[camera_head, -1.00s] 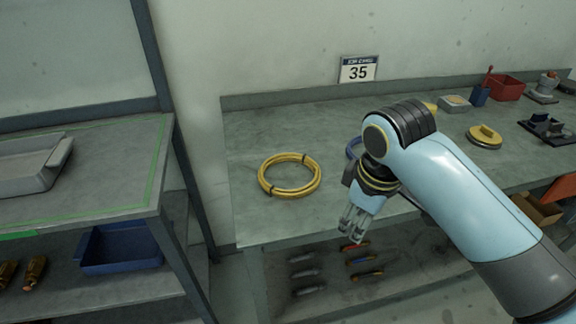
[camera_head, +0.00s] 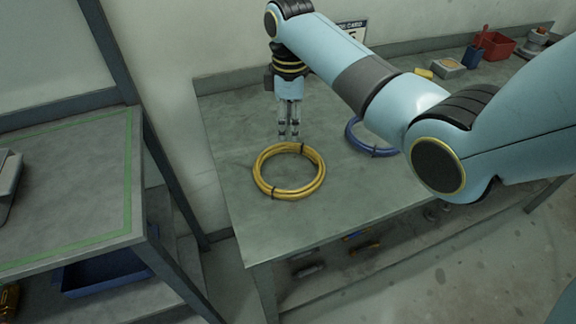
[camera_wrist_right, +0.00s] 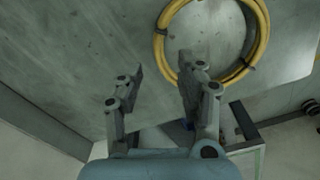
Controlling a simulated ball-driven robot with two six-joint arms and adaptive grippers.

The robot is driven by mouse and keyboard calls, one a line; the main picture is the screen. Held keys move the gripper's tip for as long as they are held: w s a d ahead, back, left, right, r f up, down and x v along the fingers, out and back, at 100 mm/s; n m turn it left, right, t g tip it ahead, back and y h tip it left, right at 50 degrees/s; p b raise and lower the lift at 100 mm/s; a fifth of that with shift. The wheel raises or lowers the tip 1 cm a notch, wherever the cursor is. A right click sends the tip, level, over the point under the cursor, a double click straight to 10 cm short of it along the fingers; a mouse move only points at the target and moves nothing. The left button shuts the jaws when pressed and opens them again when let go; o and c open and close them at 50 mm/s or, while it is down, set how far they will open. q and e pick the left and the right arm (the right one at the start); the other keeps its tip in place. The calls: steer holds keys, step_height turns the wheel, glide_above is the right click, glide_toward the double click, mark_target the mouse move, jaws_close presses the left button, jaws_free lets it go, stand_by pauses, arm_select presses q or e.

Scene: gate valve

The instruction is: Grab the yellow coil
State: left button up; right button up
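The yellow coil (camera_head: 261,176) lies flat on the grey workbench, a ring bound with dark ties. It also shows at the top of the right wrist view (camera_wrist_right: 161,45), partly cut off by the frame edge. My right gripper (camera_head: 288,137) points down over the far rim of the coil in the head view. In the right wrist view my right gripper (camera_wrist_right: 158,75) has its two fingers apart with nothing between them, the right finger overlapping the coil's edge in the picture. Whether it touches the coil cannot be told. My left gripper is not in view.
A blue coil (camera_head: 352,139) lies right of the yellow one, partly behind my right arm. The workbench (camera_head: 225,125) is clear left of the yellow coil. A shelf with a green border line (camera_head: 70,185) stands at the left. A red bin (camera_head: 495,46) is at the far back right.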

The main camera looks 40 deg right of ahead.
mark_target(291, 143)
steer(key=f, duration=0.5)
steer(key=shift+s+d+f, duration=0.1)
steer(key=shift+s+f, duration=0.1)
steer(key=shift+w+f, duration=0.1)
steer(key=shift+f, duration=0.15)
steer(key=shift+c, duration=1.7)
jaws_close()
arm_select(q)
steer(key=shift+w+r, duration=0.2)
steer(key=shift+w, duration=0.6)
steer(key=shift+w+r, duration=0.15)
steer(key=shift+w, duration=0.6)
